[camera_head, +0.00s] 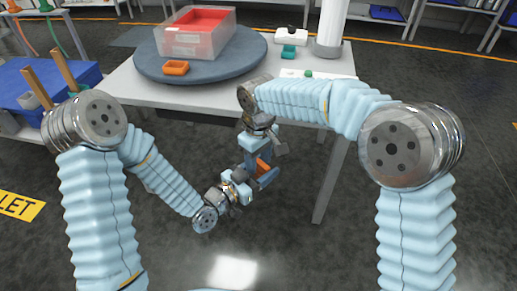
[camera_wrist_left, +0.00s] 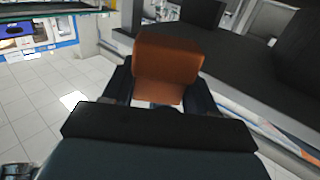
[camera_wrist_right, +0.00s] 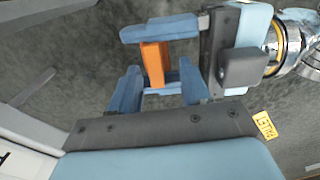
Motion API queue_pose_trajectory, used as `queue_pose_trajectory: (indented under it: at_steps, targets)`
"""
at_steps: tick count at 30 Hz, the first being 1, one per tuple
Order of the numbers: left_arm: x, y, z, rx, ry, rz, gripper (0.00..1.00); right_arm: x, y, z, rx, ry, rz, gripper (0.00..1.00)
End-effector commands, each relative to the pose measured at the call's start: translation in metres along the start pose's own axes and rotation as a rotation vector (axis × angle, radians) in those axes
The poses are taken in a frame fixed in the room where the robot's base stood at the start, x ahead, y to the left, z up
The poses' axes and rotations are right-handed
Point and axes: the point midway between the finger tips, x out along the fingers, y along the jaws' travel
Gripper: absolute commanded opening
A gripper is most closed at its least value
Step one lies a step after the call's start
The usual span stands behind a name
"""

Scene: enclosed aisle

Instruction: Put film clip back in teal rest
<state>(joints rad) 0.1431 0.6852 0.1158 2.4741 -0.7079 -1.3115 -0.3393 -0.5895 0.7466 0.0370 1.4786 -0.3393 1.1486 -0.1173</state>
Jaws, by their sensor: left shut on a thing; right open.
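The orange piece (camera_head: 263,166), which looks like the film clip, is held in my left gripper (camera_head: 262,178), in front of the table and below its top. It fills the middle of the left wrist view (camera_wrist_left: 168,68) between the fingers. In the right wrist view the orange piece (camera_wrist_right: 154,62) stands across the left gripper's blue fingers. My right gripper (camera_wrist_right: 158,88) is open, its two fingertips on either side of the lower end of the piece; I cannot tell whether they touch it. A small teal block (camera_head: 288,51), likely the teal rest, sits on the table's back right.
A grey table (camera_head: 130,88) carries a round dark turntable (camera_head: 255,52) with a clear-and-red bin (camera_head: 190,40) and a small orange tray (camera_head: 175,67). A white cylinder (camera_head: 331,25) stands at the right. A blue crate (camera_head: 40,85) is at the left.

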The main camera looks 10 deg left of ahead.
Motion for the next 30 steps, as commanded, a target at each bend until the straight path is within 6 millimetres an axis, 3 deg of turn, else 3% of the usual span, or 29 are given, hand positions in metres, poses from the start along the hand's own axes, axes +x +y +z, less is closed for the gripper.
queue_pose_trajectory:
  at_steps: [9,18,21,22,27,30]
  targets:
    - [0.0,0.0,-0.0001,0.0,0.0,0.0,0.22,0.0034,0.0,0.0001,0.0,0.0,0.0,0.47]
    - [0.0001,-0.0001,-0.0002,0.0,0.0,0.0,0.22,0.003,-0.0009,-0.0001,-0.001,0.0,-0.001,0.01]
    - [0.0003,-0.0002,-0.0002,0.0,0.0,0.0,0.22,0.0029,-0.0018,-0.0002,-0.003,0.0,-0.003,0.0]
    - [0.0003,-0.0003,-0.0002,0.0,0.0,0.0,0.62,0.0027,-0.0021,-0.0003,-0.003,0.0,-0.003,0.0]
    - [0.0002,-0.0002,0.0,0.0,0.0,0.0,0.87,0.0029,-0.0012,-0.0001,-0.002,0.0,-0.002,0.0]
    - [0.0001,-0.0001,0.0,0.0,0.0,0.0,0.87,0.0029,-0.0009,-0.0001,-0.001,0.0,-0.001,0.0]
